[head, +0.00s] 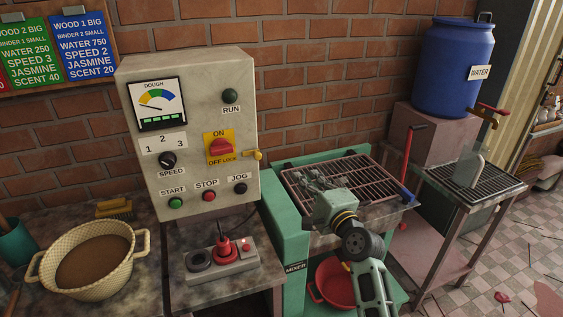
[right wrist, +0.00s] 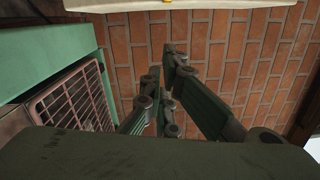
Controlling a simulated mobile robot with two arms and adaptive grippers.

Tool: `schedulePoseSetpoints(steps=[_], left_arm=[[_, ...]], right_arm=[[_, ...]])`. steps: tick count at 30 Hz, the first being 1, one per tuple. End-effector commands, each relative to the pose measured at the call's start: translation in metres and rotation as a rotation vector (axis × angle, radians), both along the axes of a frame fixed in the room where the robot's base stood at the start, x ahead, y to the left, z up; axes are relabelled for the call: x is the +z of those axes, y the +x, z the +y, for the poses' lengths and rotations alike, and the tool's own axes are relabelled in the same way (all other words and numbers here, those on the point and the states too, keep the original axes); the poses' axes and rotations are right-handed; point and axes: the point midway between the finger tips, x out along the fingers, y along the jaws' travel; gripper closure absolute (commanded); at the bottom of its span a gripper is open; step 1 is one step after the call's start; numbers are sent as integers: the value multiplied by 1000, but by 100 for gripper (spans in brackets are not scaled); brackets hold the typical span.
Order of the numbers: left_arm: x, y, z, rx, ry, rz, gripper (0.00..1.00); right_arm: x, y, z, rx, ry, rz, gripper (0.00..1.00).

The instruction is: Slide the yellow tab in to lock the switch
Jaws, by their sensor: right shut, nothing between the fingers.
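The switch (head: 221,148) is a red knob on a yellow plate marked ON, OFF and LOCK, on the front of the cream control box (head: 190,185). The yellow tab (head: 254,155) sticks out to the right of the plate, near the box's right edge. My right gripper (head: 301,177) is right of and below the tab, apart from it, over the mixer grille. In the right wrist view its fingers (right wrist: 168,68) are shut and empty, with the brick wall behind. The tab and switch do not show in that view. My left gripper is not in view.
The mixer grille (head: 349,173) lies under my right gripper; it also shows in the right wrist view (right wrist: 70,103). A joystick box (head: 222,262) stands below the control box. A basin (head: 95,258) is at left, a blue water barrel (head: 452,70) at right.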

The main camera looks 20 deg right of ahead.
Motion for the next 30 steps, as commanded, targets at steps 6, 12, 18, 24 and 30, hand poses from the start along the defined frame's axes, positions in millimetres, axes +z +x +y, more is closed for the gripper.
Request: schedulePoseSetpoints(steps=[6, 12, 18, 24, 30], left_arm=[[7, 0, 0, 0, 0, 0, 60], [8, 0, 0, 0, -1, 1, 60], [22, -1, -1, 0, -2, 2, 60], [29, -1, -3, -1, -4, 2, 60], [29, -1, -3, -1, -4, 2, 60]], right_arm=[[4, 39, 4, 1, -5, 0, 100], [4, 76, 8, 1, -6, 1, 100], [10, 92, 29, 3, -4, 3, 100], [10, 94, 46, 1, -6, 3, 100], [9, 94, 49, 0, -7, 2, 100]])
